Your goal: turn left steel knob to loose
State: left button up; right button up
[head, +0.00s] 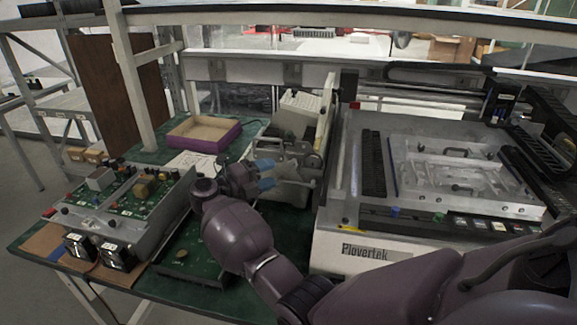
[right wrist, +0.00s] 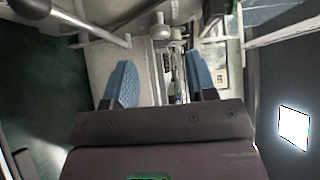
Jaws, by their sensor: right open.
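My right gripper (head: 266,174) has blue fingertips and is open. It hovers at the left side of a grey metal device (head: 290,190) with steel rods, on the green bench. In the right wrist view my right gripper (right wrist: 162,75) has its two blue fingers wide apart with nothing gripped. A round steel knob (right wrist: 160,29) shows beyond the fingertips, roughly centred between them and apart from them. A steel rod with a rounded end (right wrist: 100,27) lies up and to the left. I cannot tell the knob's turn position. My left gripper is not in view.
A purple-sided tray (head: 215,147) lies behind the gripper. Circuit boards on a grey housing (head: 150,217) stand to the left. Some green bench (head: 290,228) is bare in front of the device.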

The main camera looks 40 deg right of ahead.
aim_at(290, 166)
jog(key=shift+s+d, duration=0.15)
jog(key=shift+d, duration=1.4)
jog(key=shift+s+d, duration=0.1)
jog(key=shift+d, duration=1.45)
jog(key=shift+c, duration=0.3)
jog(key=c, duration=0.8)
jog(key=shift+f+n+h, duration=0.1)
jog(key=shift+n+h, duration=0.4)
jog(key=shift+c, duration=0.2)
jog(key=o, duration=0.9)
jog(key=a+f, duration=0.1)
jog(key=a, duration=0.9)
jog(key=shift+w+a+b, duration=0.4)
jog(key=shift+b, duration=0.05)
